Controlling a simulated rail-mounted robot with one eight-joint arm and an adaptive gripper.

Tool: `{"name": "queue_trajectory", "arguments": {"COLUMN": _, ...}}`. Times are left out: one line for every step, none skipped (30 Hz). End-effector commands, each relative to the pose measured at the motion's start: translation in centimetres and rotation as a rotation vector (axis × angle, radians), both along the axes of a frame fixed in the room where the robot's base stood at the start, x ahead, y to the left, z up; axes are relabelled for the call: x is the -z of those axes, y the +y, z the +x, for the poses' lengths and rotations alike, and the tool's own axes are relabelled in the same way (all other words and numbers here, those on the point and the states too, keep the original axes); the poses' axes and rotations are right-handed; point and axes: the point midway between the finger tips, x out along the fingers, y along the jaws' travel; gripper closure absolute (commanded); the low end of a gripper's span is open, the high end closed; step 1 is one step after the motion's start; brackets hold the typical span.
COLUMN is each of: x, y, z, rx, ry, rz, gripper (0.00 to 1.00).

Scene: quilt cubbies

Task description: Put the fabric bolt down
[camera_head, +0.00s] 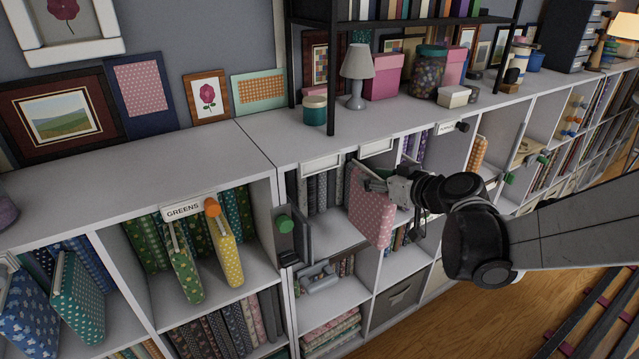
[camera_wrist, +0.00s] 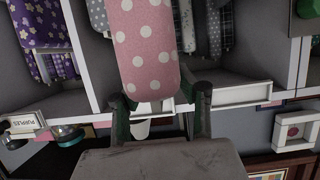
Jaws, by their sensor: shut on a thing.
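The fabric bolt (camera_head: 370,206) is pink with white dots. In the head view it stands roughly upright, slightly tilted, at the front opening of a cubby that holds grey fabrics. My gripper (camera_head: 376,185) is shut on its upper part, reaching in from the right. In the wrist view the pink bolt (camera_wrist: 147,45) extends away from between the two fingers of my gripper (camera_wrist: 160,112). The bolt hides part of the cubby behind it. Whether its lower end touches the shelf cannot be told.
Grey fabrics (camera_head: 322,190) stand in the cubby behind the bolt. Purple fabrics (camera_wrist: 42,30) fill the neighbouring cubby under a "PURPLES" label (camera_wrist: 22,124). A grey device (camera_head: 318,278) sits in the cubby below left. Green and yellow bolts (camera_head: 228,262) protrude under the "GREENS" label (camera_head: 184,209).

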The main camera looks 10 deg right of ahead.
Motion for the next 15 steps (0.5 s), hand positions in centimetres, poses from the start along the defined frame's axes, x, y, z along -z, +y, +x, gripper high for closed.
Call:
{"name": "queue_trajectory", "arguments": {"x": 0.2, "y": 0.3, "z": 0.2, "rx": -0.006, "ry": 0.0, "rz": 0.0, "gripper": 1.0}}
{"name": "queue_trajectory", "arguments": {"x": 0.3, "y": 0.4, "z": 0.4, "rx": -0.008, "ry": 0.0, "rz": 0.0, "gripper": 1.0}}
{"name": "queue_trajectory", "arguments": {"x": 0.5, "y": 0.6, "z": 0.8, "rx": -0.009, "ry": 0.0, "rz": 0.0, "gripper": 1.0}}
{"name": "queue_trajectory", "arguments": {"x": 0.6, "y": 0.7, "z": 1.1, "rx": -0.01, "ry": -0.001, "rz": 0.0, "gripper": 1.0}}
{"name": "queue_trajectory", "arguments": {"x": 0.8, "y": 0.9, "z": 1.4, "rx": -0.01, "ry": -0.001, "rz": 0.0, "gripper": 1.0}}
{"name": "queue_trajectory", "arguments": {"x": 1.2, "y": 1.0, "z": 2.0, "rx": -0.01, "ry": -0.001, "rz": 0.0, "gripper": 1.0}}
{"name": "queue_trajectory", "arguments": {"x": 1.5, "y": 1.2, "z": 2.5, "rx": -0.009, "ry": -0.001, "rz": 0.001, "gripper": 1.0}}
{"name": "queue_trajectory", "arguments": {"x": 1.8, "y": 1.4, "z": 2.9, "rx": -0.01, "ry": 0.0, "rz": -0.001, "gripper": 1.0}}
{"name": "queue_trajectory", "arguments": {"x": 2.1, "y": 1.6, "z": 3.6, "rx": -0.01, "ry": 0.0, "rz": -0.001, "gripper": 1.0}}
{"name": "queue_trajectory", "arguments": {"x": 2.4, "y": 1.8, "z": 4.1, "rx": -0.01, "ry": -0.001, "rz": 0.0, "gripper": 1.0}}
{"name": "queue_trajectory", "arguments": {"x": 2.7, "y": 1.9, "z": 4.6, "rx": -0.01, "ry": -0.001, "rz": 0.0, "gripper": 1.0}}
{"name": "queue_trajectory", "arguments": {"x": 3.1, "y": 2.2, "z": 5.2, "rx": -0.009, "ry": -0.001, "rz": 0.001, "gripper": 1.0}}
{"name": "queue_trajectory", "arguments": {"x": 3.3, "y": 2.4, "z": 5.8, "rx": -0.01, "ry": 0.0, "rz": -0.001, "gripper": 1.0}}
{"name": "queue_trajectory", "arguments": {"x": 3.6, "y": 2.5, "z": 6.3, "rx": -0.01, "ry": 0.0, "rz": -0.001, "gripper": 1.0}}
{"name": "queue_trajectory", "arguments": {"x": 4.0, "y": 2.8, "z": 7.0, "rx": -0.009, "ry": -0.001, "rz": -0.001, "gripper": 1.0}}
